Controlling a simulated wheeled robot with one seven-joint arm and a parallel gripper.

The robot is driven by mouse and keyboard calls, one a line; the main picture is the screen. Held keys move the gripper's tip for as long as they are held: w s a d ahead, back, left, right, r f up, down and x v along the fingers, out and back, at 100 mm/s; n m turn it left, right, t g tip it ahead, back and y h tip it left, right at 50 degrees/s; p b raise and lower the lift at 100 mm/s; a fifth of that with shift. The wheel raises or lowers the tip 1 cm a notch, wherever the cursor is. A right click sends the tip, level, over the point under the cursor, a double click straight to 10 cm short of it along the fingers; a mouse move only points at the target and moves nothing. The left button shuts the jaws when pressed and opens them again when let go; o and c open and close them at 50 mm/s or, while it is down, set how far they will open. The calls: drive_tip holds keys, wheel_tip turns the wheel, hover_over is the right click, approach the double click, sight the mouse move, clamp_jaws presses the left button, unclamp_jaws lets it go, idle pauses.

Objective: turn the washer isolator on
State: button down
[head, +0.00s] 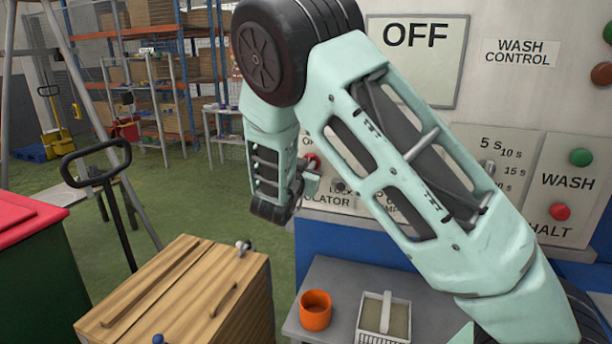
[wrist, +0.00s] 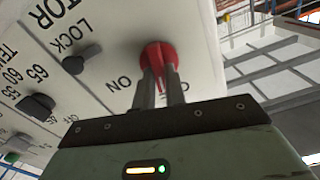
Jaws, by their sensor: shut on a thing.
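The red isolator knob (wrist: 157,55) is on the white control panel (wrist: 100,35) in the wrist view. My gripper (wrist: 161,88) is shut on it, with one finger on each side of its handle. The word ON is left of the fingers; another label to their right is partly hidden. I cannot tell exactly which label the handle points to. In the head view, the red knob (head: 312,161) shows only in part behind my gripper (head: 308,180). A large sign (head: 415,50) above reads OFF.
A black lock knob (wrist: 74,65) and a dial (wrist: 38,106) are nearby. The panel has a green wash button (head: 581,157) and a red halt button (head: 560,211). Below are an orange cup (head: 316,311), a tray (head: 371,333) and a wooden box (head: 190,290).

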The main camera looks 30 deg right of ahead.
drive_tip(key=m+b, duration=0.5)
drive_tip(key=b, duration=0.2)
drive_tip(key=m+b, duration=0.5)
drive_tip(key=b, duration=0.3)
drive_tip(key=f+m+b, duration=0.1)
drive_tip(key=m+b, duration=0.4)
drive_tip(key=b, duration=0.3)
drive_tip(key=shift+s+d, duration=0.15)
drive_tip(key=shift+s, duration=0.05)
drive_tip(key=shift+r+m, duration=0.1)
drive_tip(key=shift+m, duration=0.3)
drive_tip(key=c, duration=1.5)
unclamp_jaws()
drive_tip(key=shift+o, duration=0.2)
drive_tip(key=v, duration=1.7)
